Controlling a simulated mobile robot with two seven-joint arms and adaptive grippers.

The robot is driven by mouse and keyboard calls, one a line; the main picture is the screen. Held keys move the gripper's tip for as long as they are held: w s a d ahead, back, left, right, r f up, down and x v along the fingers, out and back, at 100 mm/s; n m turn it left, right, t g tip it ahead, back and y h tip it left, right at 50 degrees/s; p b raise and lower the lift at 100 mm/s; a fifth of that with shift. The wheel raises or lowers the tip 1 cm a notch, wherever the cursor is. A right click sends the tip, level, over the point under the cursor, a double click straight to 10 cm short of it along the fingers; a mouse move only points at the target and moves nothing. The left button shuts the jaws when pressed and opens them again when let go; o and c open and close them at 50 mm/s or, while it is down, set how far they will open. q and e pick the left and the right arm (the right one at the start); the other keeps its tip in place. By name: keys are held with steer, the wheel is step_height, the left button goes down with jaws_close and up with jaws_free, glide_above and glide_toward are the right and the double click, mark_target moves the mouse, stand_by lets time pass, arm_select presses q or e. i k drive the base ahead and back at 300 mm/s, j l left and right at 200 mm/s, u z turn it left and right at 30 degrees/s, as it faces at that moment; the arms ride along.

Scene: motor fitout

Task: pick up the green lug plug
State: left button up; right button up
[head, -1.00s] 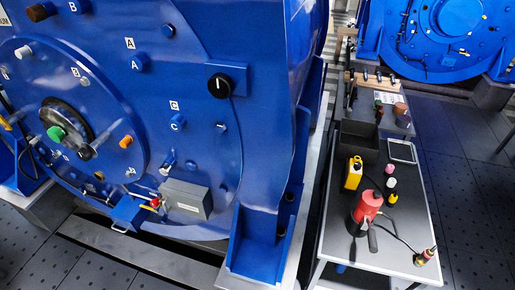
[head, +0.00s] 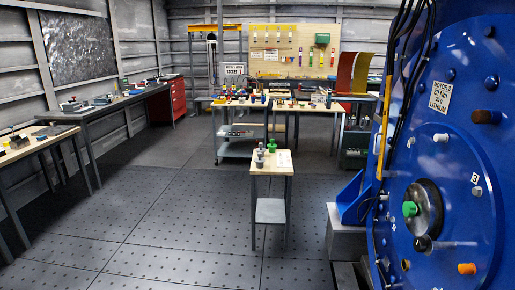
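A small green piece (head: 272,146) stands on the small wooden-topped stand (head: 257,165) at mid-distance, beside grey pieces (head: 260,159). A green round knob-like part (head: 410,209) sits at the dark hub (head: 428,207) of the big blue motor (head: 475,130) on the right. I cannot tell for sure which one is the green lug plug; the piece on the stand is too small to make out well. Neither of my grippers shows in the head view.
Open floor (head: 180,220) lies left of and in front of the stand. Workbenches (head: 130,100) run along the left wall. A long bench with several small items and a pegboard (head: 292,50) stand at the back. A red drawer cabinet (head: 172,97) stands back left.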

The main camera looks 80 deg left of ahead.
mark_target(272, 147)
steer(key=u, duration=2.5)
steer(key=i+j+u, duration=0.25)
steer(key=i, duration=0.7)
steer(key=i+l+u, duration=0.25)
steer(key=i, duration=0.65)
steer(key=i+j+u, duration=0.2)
steer(key=i+u, duration=0.2)
steer(key=i, duration=0.55)
steer(key=i+l+u, duration=0.1)
steer(key=i+u, duration=0.3)
steer(key=i, duration=0.6)
steer(key=i+z, duration=0.4)
steer(key=i+j+z, duration=0.1)
steer(key=i+z, duration=0.25)
steer(key=i+j+z, duration=0.2)
steer(key=i+z, duration=0.2)
steer(key=i+j+z, duration=0.4)
steer(key=k+l, duration=0.1)
